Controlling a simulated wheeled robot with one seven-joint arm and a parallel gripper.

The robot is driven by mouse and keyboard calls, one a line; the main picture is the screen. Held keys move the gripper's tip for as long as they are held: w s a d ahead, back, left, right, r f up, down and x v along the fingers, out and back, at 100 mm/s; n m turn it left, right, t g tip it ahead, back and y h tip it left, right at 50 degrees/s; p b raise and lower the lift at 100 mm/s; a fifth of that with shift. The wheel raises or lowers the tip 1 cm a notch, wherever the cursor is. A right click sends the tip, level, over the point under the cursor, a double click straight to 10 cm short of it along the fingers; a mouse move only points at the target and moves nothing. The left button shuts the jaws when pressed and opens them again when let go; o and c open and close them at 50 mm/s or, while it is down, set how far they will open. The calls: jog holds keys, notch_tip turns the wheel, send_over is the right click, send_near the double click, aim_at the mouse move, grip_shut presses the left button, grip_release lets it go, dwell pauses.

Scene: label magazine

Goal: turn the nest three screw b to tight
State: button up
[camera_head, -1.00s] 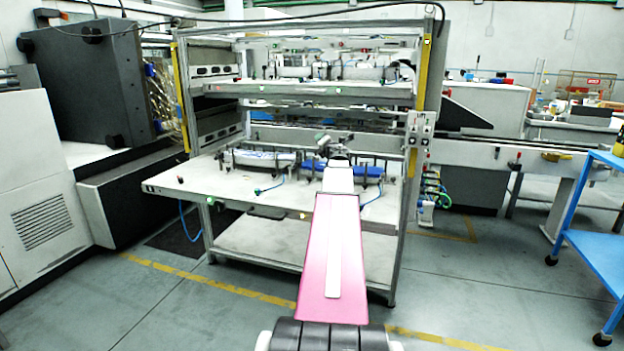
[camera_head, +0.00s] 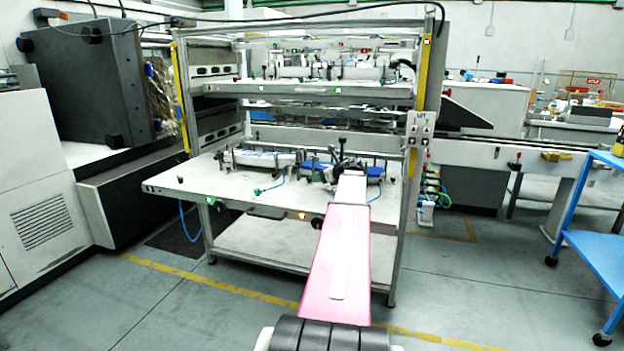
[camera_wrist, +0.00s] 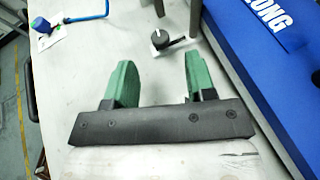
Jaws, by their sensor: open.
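In the wrist view, my gripper (camera_wrist: 162,62) is open, with two green fingers apart and nothing between them. A small black knob screw (camera_wrist: 161,40) on a white tag lies just beyond the fingertips, roughly in line with the gap. Its lettering is too small to read, so I cannot tell whether it is screw b. A blue block with white letters (camera_wrist: 268,45) lies to the right of the fingers. In the head view, the blue nest parts (camera_head: 318,166) sit on the lower shelf, partly hidden by my arm.
A blue knob with a hose (camera_wrist: 42,25) lies on the table (camera_wrist: 85,70) at the left. Dark upright posts (camera_wrist: 196,15) stand beyond the fingers, close to the screw. The upper shelf (camera_head: 300,90) hangs above the work area. A blue cart (camera_head: 600,240) stands at the right.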

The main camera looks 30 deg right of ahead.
aim_at(312, 185)
jog(key=shift+x, duration=2.6)
jog(key=shift+r, duration=0.1)
jog(key=c, duration=0.9)
